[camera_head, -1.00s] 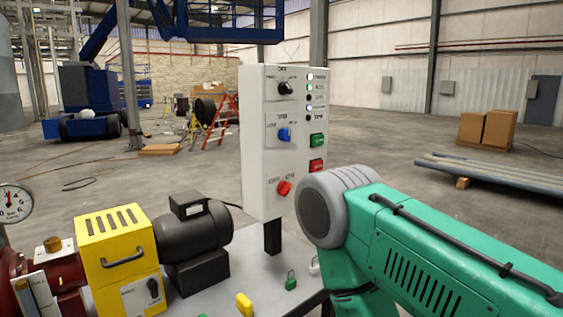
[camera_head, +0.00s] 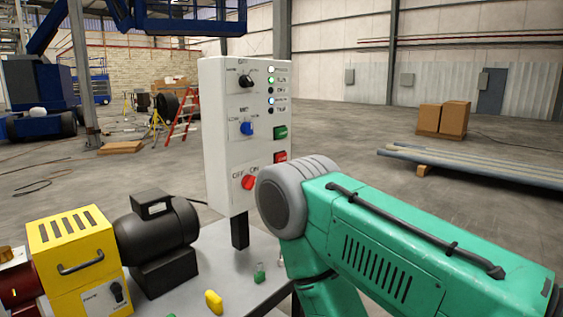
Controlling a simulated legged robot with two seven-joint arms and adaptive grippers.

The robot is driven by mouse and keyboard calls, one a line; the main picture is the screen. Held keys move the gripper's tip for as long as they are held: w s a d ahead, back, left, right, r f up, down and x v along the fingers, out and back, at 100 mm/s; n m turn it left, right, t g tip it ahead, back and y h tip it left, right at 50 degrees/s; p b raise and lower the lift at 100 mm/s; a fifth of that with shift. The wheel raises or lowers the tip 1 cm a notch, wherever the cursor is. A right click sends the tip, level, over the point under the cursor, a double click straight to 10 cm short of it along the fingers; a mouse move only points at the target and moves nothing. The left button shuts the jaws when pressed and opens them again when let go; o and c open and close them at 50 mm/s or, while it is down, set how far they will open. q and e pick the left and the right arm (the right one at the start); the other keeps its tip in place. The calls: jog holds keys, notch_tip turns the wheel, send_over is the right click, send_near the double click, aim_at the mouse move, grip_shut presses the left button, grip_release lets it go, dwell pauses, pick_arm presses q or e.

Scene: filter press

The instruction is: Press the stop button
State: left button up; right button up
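The white control panel (camera_head: 228,135) stands upright on a post at the edge of the grey table. A red push button (camera_head: 281,157) sits on its right side, below a green button (camera_head: 281,132); I take the red one as the stop button. My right arm's grey joint covers part of the area just below the red button. The panel front also has a black knob (camera_head: 246,81), a blue knob (camera_head: 247,128) and a red OFF/ON knob (camera_head: 249,183). Neither gripper is in view; only green links of my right arm show.
A yellow box (camera_head: 75,255) and a black motor (camera_head: 157,235) stand on the table (camera_head: 222,265) at the left. A yellow item (camera_head: 213,301) and a small green padlock-like item (camera_head: 259,274) lie near the post. Pipes (camera_head: 470,165) and cardboard boxes (camera_head: 443,119) are farther right on open floor.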

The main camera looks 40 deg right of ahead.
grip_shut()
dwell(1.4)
